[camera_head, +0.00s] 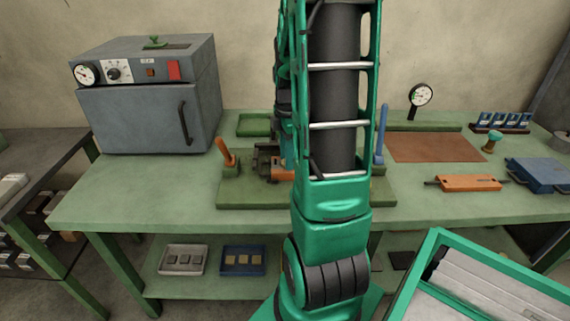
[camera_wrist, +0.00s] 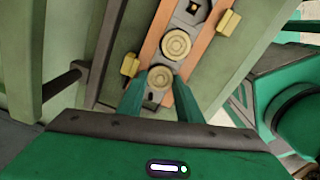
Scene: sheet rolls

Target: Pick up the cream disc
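In the wrist view, two round cream discs lie in a row on a grey strip between orange rails. The nearer cream disc (camera_wrist: 160,77) is right by my fingertips, and the farther cream disc (camera_wrist: 176,44) is just beyond it. My gripper (camera_wrist: 159,84) is open, with one green finger to each side of the nearer disc. I cannot tell whether the fingers touch it or how far above it they are. In the head view, my arm hides the gripper and the discs. Part of an orange piece (camera_head: 277,174) shows left of the arm.
The green bench (camera_head: 130,190) carries a grey oven (camera_head: 150,100) at left. A green base plate (camera_head: 240,196) has an orange-handled lever (camera_head: 226,152) and a blue lever (camera_head: 381,135). An orange block (camera_head: 468,183) and a blue box (camera_head: 540,175) lie at right.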

